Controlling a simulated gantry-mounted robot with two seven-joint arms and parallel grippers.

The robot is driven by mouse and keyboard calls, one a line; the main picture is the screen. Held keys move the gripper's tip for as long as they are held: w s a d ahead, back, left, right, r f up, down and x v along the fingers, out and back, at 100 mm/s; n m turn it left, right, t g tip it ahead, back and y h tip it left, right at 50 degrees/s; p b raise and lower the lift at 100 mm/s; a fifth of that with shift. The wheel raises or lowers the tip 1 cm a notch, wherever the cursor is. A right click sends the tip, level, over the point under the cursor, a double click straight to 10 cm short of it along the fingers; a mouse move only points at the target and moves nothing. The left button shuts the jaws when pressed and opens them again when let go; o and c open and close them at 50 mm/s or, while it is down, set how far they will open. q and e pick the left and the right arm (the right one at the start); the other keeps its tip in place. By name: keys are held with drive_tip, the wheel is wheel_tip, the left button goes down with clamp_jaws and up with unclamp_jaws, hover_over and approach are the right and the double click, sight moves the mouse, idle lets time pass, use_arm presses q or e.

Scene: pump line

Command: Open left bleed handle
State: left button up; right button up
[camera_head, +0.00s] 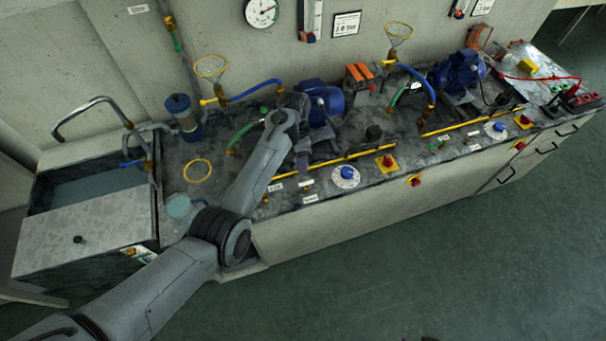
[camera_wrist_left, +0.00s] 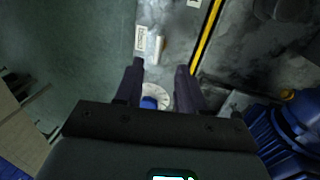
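My left gripper (camera_head: 302,164) points down over the front of the bench, at the left pump station. In the left wrist view my left gripper (camera_wrist_left: 160,66) is open, with its two dark fingers apart and nothing held between them. A small pale handle-like part (camera_wrist_left: 157,48) lies just beyond the fingertips, beside a white label (camera_wrist_left: 141,38). I cannot tell for sure that it is the left bleed handle. In the head view small brass fittings (camera_head: 306,188) with labels sit near the bench's front edge, too small to read. My right gripper is in neither view.
A white dial with a blue knob (camera_head: 346,174) is close by; it shows partly behind the fingers in the wrist view (camera_wrist_left: 150,102). A yellow bar (camera_head: 340,160) runs behind the fittings. The blue pump motor (camera_head: 322,98) stands beside my forearm. A red-and-yellow switch (camera_head: 385,163) is further right.

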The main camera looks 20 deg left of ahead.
sight(306, 183)
use_arm(q)
drive_tip(key=f, duration=0.2)
drive_tip(key=s+f+b, duration=0.1)
drive_tip(key=f, duration=0.2)
drive_tip(key=d+f, duration=0.1)
drive_tip(key=f, duration=0.2)
drive_tip(key=shift+s+f, duration=0.2)
drive_tip(key=shift+f, duration=0.05)
drive_tip(key=shift+c, duration=0.3)
clamp_jaws()
